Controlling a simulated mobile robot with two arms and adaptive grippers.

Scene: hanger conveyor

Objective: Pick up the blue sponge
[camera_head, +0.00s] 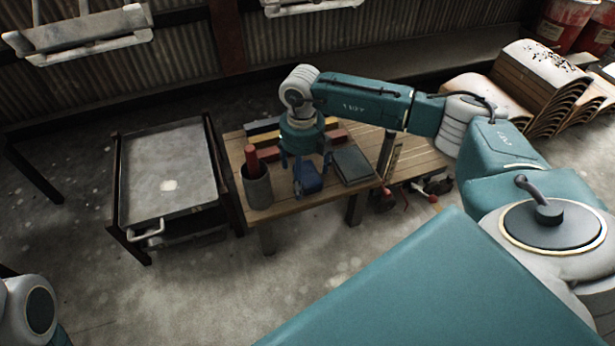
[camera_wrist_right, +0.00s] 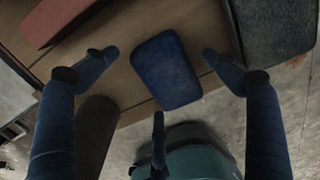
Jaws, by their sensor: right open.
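The blue sponge (camera_wrist_right: 166,72) lies on the wooden table (camera_wrist_right: 125,88), near its edge, in the right wrist view. It also shows in the head view as a small dark blue block (camera_head: 310,179) below my right gripper (camera_head: 305,168). My right gripper is open, pointing down over the sponge. In the wrist view its blue fingers (camera_wrist_right: 159,60) are spread, one left of the sponge, one right and one on the near side. I see no finger closed on the sponge; whether any touches it I cannot tell. My left gripper is out of view.
A grey cup (camera_head: 258,192) with a red object stands left of the sponge, and a dark flat box (camera_head: 353,166) lies right of it. Red (camera_head: 264,154) and yellow bars lie behind. A metal cart (camera_head: 168,172) stands left of the table. Open floor lies in front.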

